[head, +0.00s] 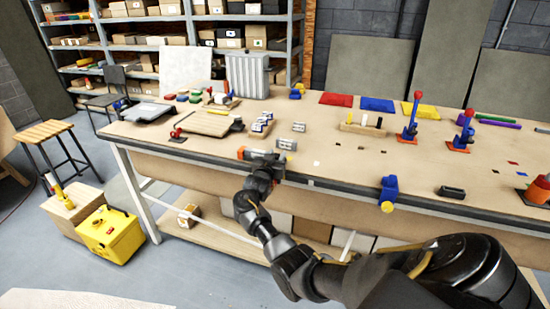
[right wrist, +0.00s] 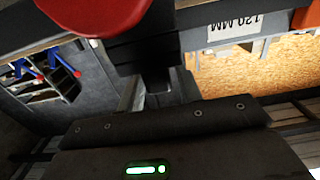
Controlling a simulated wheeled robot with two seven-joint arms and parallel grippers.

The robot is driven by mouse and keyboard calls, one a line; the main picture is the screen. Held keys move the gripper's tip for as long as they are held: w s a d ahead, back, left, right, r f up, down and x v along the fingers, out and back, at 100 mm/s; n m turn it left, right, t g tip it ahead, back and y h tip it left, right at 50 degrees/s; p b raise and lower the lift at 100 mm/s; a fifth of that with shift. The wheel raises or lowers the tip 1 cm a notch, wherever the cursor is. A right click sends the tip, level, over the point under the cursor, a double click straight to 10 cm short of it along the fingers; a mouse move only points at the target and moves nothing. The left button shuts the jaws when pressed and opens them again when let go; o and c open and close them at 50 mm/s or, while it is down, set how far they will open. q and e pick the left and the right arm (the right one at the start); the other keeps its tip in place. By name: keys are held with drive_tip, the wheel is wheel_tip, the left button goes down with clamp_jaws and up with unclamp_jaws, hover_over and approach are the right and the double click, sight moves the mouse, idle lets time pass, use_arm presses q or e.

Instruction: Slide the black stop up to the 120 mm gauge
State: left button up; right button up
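My right gripper (head: 264,160) is at the front edge of the workbench, beside a low dark fixture with an orange end (head: 241,152). In the right wrist view, a black stepped block (right wrist: 145,52), seemingly the black stop, lies right at the fingers (right wrist: 158,92). The view does not show clearly whether they grip it. A large red rounded part (right wrist: 95,14) is close above it. The 120 mm gauge (right wrist: 236,24) shows its white label upside down, to the right of the black block with a gap between. My left gripper is out of view.
Other small grey blocks (head: 299,127) lie on the bench behind the fixture. A wooden board (head: 205,123) is to the left. A blue clamp (head: 388,190) sits on the front edge to the right. The bench between is mostly clear.

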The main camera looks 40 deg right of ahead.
drive_tip(key=shift+o, duration=0.8)
drive_tip(key=shift+s+a+f, duration=0.1)
drive_tip(key=shift+a, duration=0.1)
drive_tip(key=b+v, duration=0.2)
drive_tip(key=v, duration=0.8)
drive_tip(key=shift+s+a, duration=0.15)
